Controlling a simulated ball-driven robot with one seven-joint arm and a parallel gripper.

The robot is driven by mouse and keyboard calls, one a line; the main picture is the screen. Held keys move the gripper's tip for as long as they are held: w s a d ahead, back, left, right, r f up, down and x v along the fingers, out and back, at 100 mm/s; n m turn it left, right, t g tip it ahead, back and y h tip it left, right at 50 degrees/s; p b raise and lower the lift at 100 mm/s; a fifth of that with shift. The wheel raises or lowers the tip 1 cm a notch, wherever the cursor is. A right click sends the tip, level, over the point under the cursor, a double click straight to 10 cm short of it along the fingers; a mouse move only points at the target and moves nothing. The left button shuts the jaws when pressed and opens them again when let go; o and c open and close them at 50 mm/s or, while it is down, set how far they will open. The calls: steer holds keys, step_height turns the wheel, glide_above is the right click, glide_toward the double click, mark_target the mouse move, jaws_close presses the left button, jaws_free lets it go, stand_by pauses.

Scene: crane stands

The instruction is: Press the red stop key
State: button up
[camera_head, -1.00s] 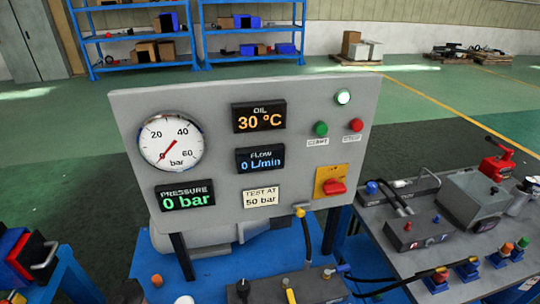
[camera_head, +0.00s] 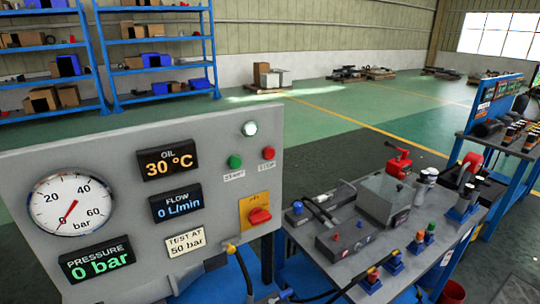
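The red stop key (camera_head: 268,153) is a small round red button at the upper right of the grey panel (camera_head: 110,160). A small label (camera_head: 267,167) sits just below it. A green key (camera_head: 234,162) is to its left, and a lit white lamp (camera_head: 250,129) is above. A red rotary switch (camera_head: 260,216) on a yellow plate is lower on the panel. The pressure display (camera_head: 97,258) reads 0 bar and the flow display (camera_head: 176,203) 0 L/min. My gripper is not in view.
A grey bench (camera_head: 350,262) with hoses, colored connectors and a grey box (camera_head: 386,199) stands to the right of the panel. A blue stand (camera_head: 510,150) with tools is further right. Blue shelves (camera_head: 160,60) stand at the back. Green floor (camera_head: 330,125) is open behind the panel.

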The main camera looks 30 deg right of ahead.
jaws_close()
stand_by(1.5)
